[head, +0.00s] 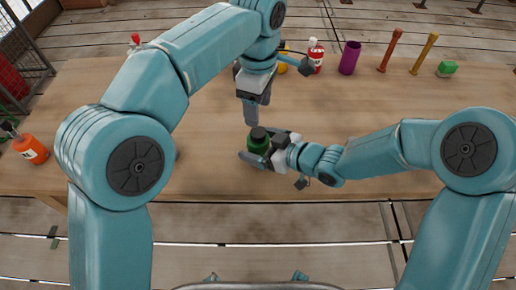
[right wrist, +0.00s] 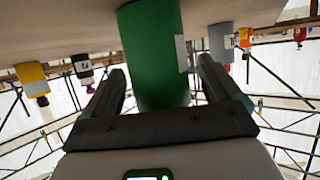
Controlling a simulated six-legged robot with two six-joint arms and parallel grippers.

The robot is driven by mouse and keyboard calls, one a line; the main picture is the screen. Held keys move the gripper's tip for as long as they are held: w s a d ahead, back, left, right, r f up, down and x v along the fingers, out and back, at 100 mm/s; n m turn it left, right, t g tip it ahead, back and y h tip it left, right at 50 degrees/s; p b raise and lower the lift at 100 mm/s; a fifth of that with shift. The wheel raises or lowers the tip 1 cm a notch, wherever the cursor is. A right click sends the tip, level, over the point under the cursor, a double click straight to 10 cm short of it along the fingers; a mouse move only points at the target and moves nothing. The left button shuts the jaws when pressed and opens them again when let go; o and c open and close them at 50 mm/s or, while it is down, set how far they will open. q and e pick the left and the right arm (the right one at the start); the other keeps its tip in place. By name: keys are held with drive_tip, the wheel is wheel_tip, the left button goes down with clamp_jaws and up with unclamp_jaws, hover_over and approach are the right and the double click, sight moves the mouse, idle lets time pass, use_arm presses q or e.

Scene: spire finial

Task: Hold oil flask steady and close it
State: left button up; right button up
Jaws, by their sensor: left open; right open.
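The green oil flask (head: 258,144) stands upright on the wooden table, with a dark top (head: 259,133). I cannot tell whether that top is a separate cap. My right gripper (head: 262,157) reaches in low from the right. In the right wrist view the green flask body (right wrist: 153,45) is between its two spread fingers, with gaps visible beside it. My left gripper (head: 251,112) points down just above and slightly left of the flask top. It is open, seen edge-on, and nothing shows in it. The flask's lower part is partly hidden by the right gripper.
An orange bottle (head: 30,148) is at the left. The table around the flask is clear.

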sight(258, 132)
use_arm(q)
drive_tip(key=shift+s, duration=0.1)
use_arm(e)
drive_tip(key=shift+x, duration=0.95)
drive_tip(key=shift+a, duration=0.1)
clamp_jaws()
use_arm(q)
drive_tip(key=m, duration=0.4)
drive_tip(key=shift+m, duration=0.3)
drive_tip(key=shift+f, duration=3.95)
